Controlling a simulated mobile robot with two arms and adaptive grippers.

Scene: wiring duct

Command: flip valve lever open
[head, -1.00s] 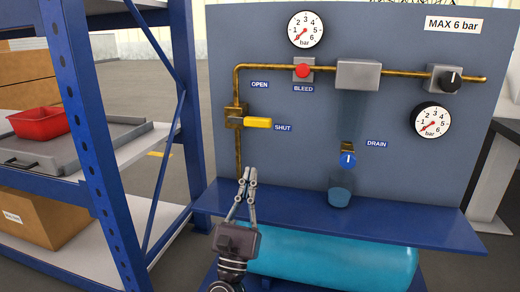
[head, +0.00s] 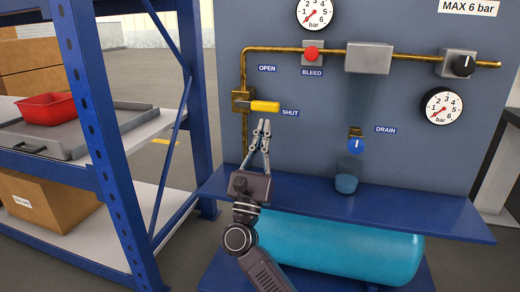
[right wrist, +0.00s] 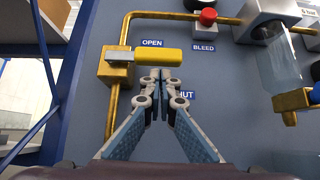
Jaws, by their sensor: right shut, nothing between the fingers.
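The valve lever (head: 265,106) has a yellow handle and points horizontally to the right from the brass valve body (head: 241,101), toward the SHUT label (head: 290,113). The OPEN label (head: 267,69) is above it. My right gripper (head: 265,123) is shut and empty, its fingertips pointing up just below the yellow handle. In the right wrist view the closed fingertips (right wrist: 160,74) are just under the yellow lever (right wrist: 158,57); I cannot tell whether they touch it. They partly cover the SHUT label there. My left gripper is not in view.
The red bleed button (head: 311,54) is up and right of the lever. The blue drain knob (head: 356,145) and gauge (head: 441,106) are further right. A blue shelf ledge (head: 420,220) juts out below the panel. A blue rack post (head: 95,140) stands at left.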

